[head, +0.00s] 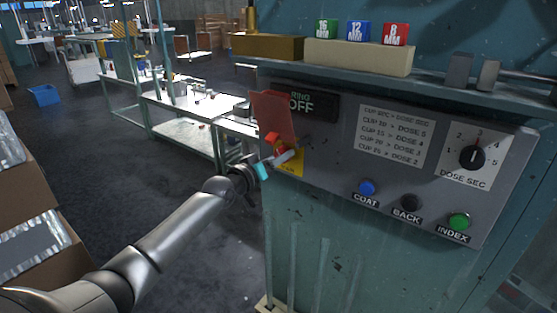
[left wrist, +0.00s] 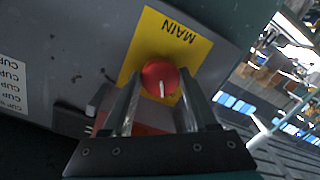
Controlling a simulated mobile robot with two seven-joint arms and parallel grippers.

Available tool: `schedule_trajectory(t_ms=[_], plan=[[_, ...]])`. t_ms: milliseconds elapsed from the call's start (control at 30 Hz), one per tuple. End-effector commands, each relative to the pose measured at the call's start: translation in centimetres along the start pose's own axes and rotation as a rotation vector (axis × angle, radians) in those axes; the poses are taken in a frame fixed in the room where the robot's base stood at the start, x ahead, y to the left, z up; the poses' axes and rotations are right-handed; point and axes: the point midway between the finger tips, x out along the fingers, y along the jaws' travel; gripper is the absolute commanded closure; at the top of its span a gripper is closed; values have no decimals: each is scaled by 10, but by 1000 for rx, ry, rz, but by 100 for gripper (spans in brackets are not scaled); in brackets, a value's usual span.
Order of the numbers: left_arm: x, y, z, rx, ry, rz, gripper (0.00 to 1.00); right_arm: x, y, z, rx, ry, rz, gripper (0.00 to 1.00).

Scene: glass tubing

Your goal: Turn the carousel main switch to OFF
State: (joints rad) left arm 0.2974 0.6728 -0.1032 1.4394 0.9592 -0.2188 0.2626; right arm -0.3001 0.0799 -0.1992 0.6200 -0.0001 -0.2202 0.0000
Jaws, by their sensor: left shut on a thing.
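The main switch is a round red knob (left wrist: 158,75) with a white mark, on a yellow plate (left wrist: 185,38) lettered MAIN, which appears upside down in the left wrist view. The mark points toward the bottom of that view. The yellow plate also shows in the head view (head: 292,170), at the panel's left end. My left gripper (left wrist: 158,97) is shut on the knob, one finger on each side. In the head view this gripper (head: 276,160) covers part of the plate and knob. A red flap (head: 274,117) stands just above. My right gripper is not in view.
The grey control panel (head: 340,165) carries coat (head: 367,187), back (head: 410,202) and index (head: 459,221) buttons and a dose dial (head: 472,157). A shelf above holds blocks. Open floor and a workbench (head: 190,105) lie left.

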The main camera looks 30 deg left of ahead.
Motion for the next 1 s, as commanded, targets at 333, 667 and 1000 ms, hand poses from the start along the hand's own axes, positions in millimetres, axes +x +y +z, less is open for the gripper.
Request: schedule_trajectory(t_ms=[333, 667, 1000], plan=[[0, 0, 0, -197, -11, 11, 97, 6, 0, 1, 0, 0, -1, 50], [0, 0, 0, -260, -16, 15, 97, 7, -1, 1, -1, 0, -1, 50], [0, 0, 0, -265, -16, 15, 97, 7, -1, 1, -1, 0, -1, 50]])
